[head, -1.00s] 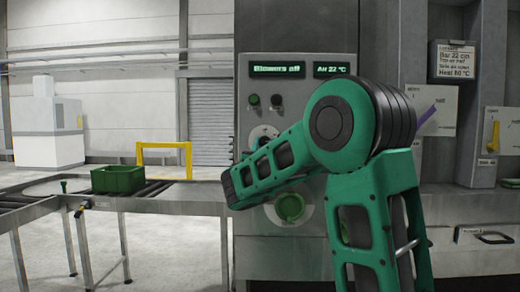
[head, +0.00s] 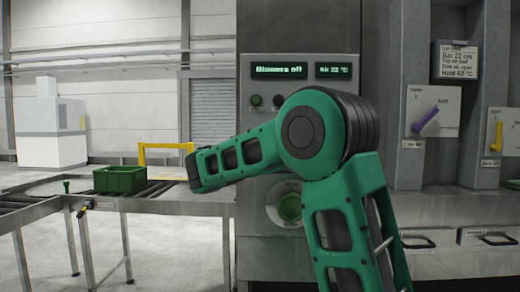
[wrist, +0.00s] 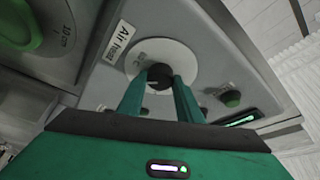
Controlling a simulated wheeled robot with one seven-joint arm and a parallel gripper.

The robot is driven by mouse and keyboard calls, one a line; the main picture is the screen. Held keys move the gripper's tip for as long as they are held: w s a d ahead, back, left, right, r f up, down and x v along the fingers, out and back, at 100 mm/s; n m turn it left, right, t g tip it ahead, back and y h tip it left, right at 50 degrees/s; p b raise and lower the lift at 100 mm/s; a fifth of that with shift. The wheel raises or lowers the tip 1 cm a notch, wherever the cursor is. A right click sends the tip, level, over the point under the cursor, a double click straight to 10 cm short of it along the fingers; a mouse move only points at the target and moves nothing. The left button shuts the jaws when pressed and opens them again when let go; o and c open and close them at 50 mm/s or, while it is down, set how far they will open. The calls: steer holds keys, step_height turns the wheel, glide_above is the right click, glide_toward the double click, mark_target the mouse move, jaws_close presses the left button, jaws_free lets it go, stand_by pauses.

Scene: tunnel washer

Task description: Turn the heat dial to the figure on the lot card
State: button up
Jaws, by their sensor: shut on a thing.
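The heat dial shows in the wrist view as a white disc (wrist: 178,58) with a black knob (wrist: 159,73), beside a label reading "Air heat" (wrist: 121,46). My gripper (wrist: 160,86) is shut on the knob, one green finger at each side. The figures on the disc are too faint to read, so the setting cannot be told. In the head view my arm hides the dial and the gripper. The lot card (head: 458,61) hangs at upper right; its last line appears to read "Heat 60 °C".
The panel's displays read "Blowers off" (head: 277,70) and "Air 22 °C" (head: 333,70). A large green knob (head: 290,207) sits below. Purple (head: 426,118) and yellow (head: 495,136) levers are at right. A green crate (head: 119,180) stands on the conveyor at left.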

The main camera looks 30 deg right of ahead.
steer(key=shift+w+a+r+m+g+y, duration=0.15)
steer(key=shift+m+g+y, duration=0.4)
steer(key=shift+m, duration=1.4)
steer(key=shift+w+a+m+g+y, duration=0.1)
steer(key=shift+m+g+y, duration=0.45)
steer(key=shift+m, duration=1.4)
steer(key=o, duration=1)
steer(key=shift+o, duration=0.2)
steer(key=shift+s+d, duration=0.1)
steer(key=v, duration=1)
steer(key=shift+a, duration=0.35)
